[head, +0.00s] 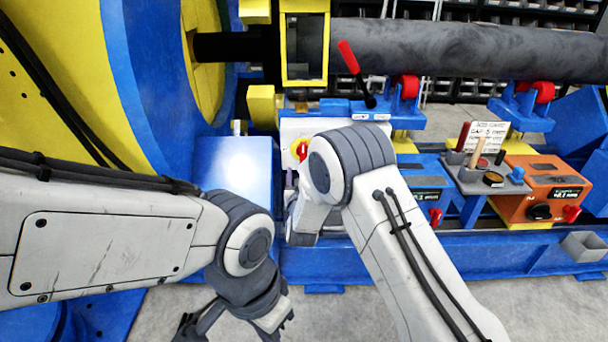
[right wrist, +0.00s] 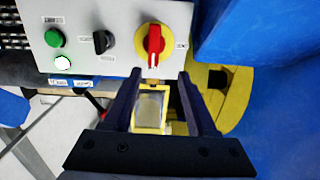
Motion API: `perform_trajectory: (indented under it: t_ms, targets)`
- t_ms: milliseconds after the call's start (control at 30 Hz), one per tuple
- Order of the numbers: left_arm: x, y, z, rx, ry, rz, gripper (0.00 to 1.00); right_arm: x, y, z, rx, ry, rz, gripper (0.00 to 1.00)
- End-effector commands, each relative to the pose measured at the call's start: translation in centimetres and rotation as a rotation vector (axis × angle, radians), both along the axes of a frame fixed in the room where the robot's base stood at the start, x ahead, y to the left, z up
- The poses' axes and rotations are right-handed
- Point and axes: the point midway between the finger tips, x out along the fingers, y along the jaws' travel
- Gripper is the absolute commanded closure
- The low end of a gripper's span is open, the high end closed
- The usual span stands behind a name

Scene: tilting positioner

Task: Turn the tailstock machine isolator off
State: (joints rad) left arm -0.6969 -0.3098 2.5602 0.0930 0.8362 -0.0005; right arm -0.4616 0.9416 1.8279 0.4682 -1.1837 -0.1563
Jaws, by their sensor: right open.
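The isolator (right wrist: 153,46) is a red rotary handle on a round yellow plate, mounted on a light grey control panel (right wrist: 112,17). In the right wrist view its handle stands upright in the picture. The isolator also shows in the head view (head: 302,149), partly covered by my right wrist. My right gripper (right wrist: 157,84) is open and empty, its two dark fingers just short of the isolator and apart from it in the picture. My left gripper (head: 235,322) hangs low at the bottom edge, away from the panel; whether its fingers are apart is unclear.
The panel also has a green button (right wrist: 54,37), a black selector (right wrist: 103,42) and a white lamp (right wrist: 62,63). A red-handled lever (head: 349,58) rises behind the panel. An orange box (head: 545,185) with a black knob stands to the right. A blue wall borders the panel.

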Motion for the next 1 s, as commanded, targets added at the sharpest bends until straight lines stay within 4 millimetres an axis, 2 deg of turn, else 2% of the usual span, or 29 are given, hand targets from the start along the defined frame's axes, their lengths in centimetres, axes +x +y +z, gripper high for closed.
perform_trajectory:
  t_ms: [33,267,500,700,1000]
  targets:
    - [0.0,0.0,-0.8,-0.001,-0.001,0.0,1.0,0.3,-0.5,-1.0,-0.004,-0.025,-0.015,0.43]
    - [0.0,0.0,-0.7,-0.001,-0.001,0.0,1.0,2.2,-1.1,-0.9,-0.007,-0.056,-0.033,0.43]
    - [0.0,0.0,-0.8,-0.001,-0.001,0.0,1.0,6.5,-1.1,-1.0,-0.006,-0.055,-0.033,0.43]
    - [0.0,0.0,-1.0,-0.001,-0.001,0.0,1.0,9.3,-1.0,-1.0,-0.007,-0.054,-0.032,0.43]
    - [0.0,0.0,-1.0,0.0,0.0,0.0,1.0,10.8,-1.0,-0.9,-0.007,-0.052,-0.03,0.43]
